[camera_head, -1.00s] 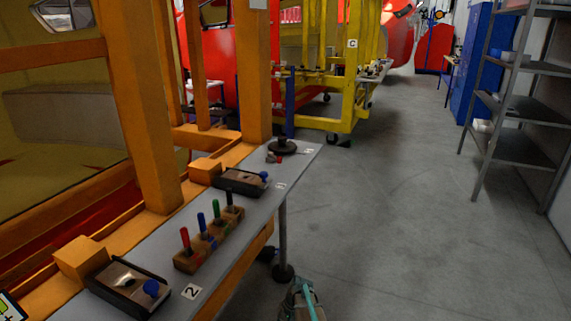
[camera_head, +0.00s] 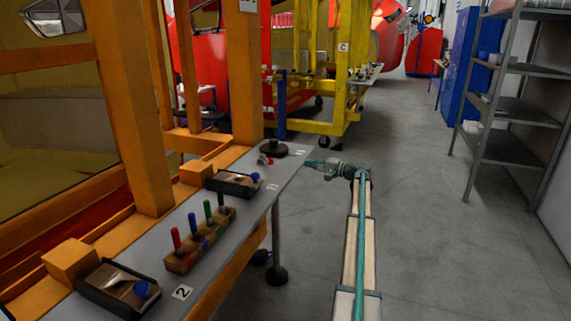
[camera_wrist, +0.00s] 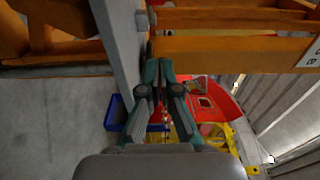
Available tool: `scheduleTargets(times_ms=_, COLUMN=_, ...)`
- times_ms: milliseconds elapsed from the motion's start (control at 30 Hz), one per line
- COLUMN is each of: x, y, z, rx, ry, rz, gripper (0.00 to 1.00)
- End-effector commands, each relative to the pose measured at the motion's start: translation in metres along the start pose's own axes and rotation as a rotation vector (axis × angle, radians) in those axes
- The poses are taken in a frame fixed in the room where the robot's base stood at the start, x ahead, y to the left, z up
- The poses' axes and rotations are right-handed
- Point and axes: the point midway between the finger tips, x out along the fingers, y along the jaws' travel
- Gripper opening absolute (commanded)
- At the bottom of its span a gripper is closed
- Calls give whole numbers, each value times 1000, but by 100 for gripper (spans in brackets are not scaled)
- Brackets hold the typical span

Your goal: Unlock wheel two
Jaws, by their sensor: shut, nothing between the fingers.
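My gripper (camera_head: 314,163) is shut and empty, just off the far right edge of the grey shelf (camera_head: 238,207). In the wrist view its fingertips (camera_wrist: 158,62) meet close to the shelf's edge, and I cannot tell whether they touch it. A black caster (camera_head: 277,275) stands on the floor under the shelf. No wheel carries a readable number, so I cannot tell which is wheel two.
A yellow frame (camera_head: 331,128) stands beyond. Grey shelving (camera_head: 505,130) is on the right. The floor aisle is clear.

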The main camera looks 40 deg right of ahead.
Motion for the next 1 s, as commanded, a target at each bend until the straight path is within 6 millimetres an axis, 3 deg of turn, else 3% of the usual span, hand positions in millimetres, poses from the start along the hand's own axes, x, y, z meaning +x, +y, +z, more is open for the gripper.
scheduleTargets(times_ms=167, x=15, y=-2, z=2, rx=2, ry=-5, rz=-5, gripper=0)
scheduleTargets(times_ms=633, x=101, y=-2, z=2, rx=2, ry=-6, rz=-3, gripper=0)
scheduleTargets(times_ms=800, x=117, y=-1, z=22, rx=2, ry=-5, rz=-3, gripper=0)
scheduleTargets(times_ms=1000, x=126, y=0, z=30, rx=2, ry=-3, rz=-3, gripper=0)
